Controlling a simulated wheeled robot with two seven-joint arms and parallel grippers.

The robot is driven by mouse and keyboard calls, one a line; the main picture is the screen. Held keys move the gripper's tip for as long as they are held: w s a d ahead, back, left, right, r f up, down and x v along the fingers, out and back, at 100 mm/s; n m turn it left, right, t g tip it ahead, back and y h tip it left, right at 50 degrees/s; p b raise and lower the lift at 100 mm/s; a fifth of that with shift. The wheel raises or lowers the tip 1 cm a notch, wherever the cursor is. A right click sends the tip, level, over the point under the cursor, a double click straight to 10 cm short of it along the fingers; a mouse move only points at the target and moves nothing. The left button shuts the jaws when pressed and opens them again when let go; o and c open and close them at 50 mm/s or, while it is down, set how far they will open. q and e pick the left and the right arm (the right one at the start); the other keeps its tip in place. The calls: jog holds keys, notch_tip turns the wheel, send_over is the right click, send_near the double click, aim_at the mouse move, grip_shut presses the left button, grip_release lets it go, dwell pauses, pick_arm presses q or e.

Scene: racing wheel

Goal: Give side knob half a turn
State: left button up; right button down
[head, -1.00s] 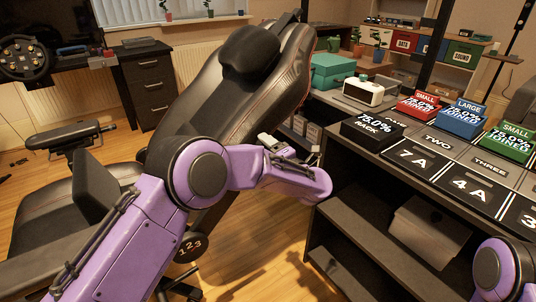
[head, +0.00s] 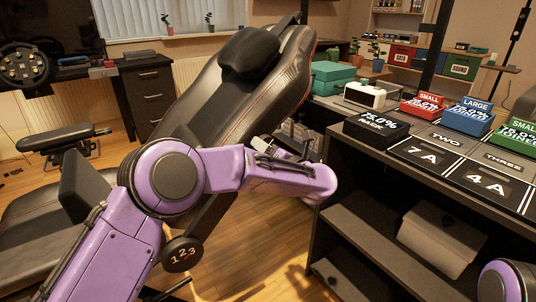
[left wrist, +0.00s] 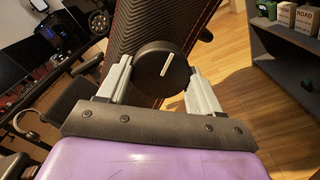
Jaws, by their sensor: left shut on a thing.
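The side knob (left wrist: 150,68) is a round black knob with a white line on its face, on the side of the black racing seat (head: 215,100). In the left wrist view the line leans slightly right of upright. My left gripper (left wrist: 160,68) is shut on the knob, with one grey finger on each side of it. In the head view my left gripper (head: 290,136) is beside the seat's backrest, and the knob cannot be made out there. Only a purple part of my right arm shows at the bottom right; its gripper is out of view.
A dark shelf unit (head: 375,232) stands to the right, with a black box (head: 377,130) and coloured boxes on top. A strip of wooden floor (head: 265,240) lies between seat and shelf.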

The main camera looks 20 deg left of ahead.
pick_arm(q)
jog(key=shift+f+n, duration=0.15)
jog(key=shift+n, duration=0.15)
jog(key=o, duration=1.1)
jog(key=shift+c, duration=0.2)
jog(key=p+v, duration=0.1)
jog(key=v, duration=0.9)
jog(key=shift+s+d, duration=0.25)
